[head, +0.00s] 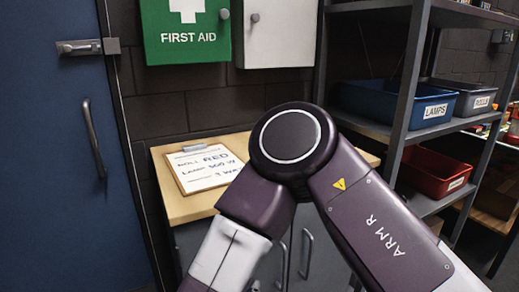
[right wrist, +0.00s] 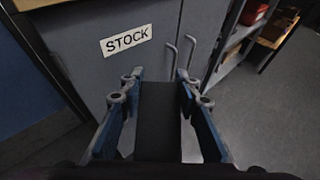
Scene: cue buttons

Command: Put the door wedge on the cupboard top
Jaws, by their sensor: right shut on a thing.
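The cupboard top (head: 188,209) is a pale wooden surface against the back wall in the head view, partly hidden by my right arm. A clipboard lies on its left part. The grey cupboard front (right wrist: 85,20), labelled STOCK, shows in the right wrist view. My right gripper (right wrist: 159,78) is in front of the cupboard doors, below the top. It is shut on a dark, flat-faced piece, the door wedge (right wrist: 158,120), held between its blue pads. My right gripper is outside the head view. My left gripper is in neither view.
The clipboard (head: 205,166) carries handwriting including RED. A green first aid box (head: 185,30) and a white box (head: 277,35) hang above. A rack at right holds a blue LAMPS bin (head: 395,104) and a red bin (head: 435,172). A blue door (head: 50,150) stands left.

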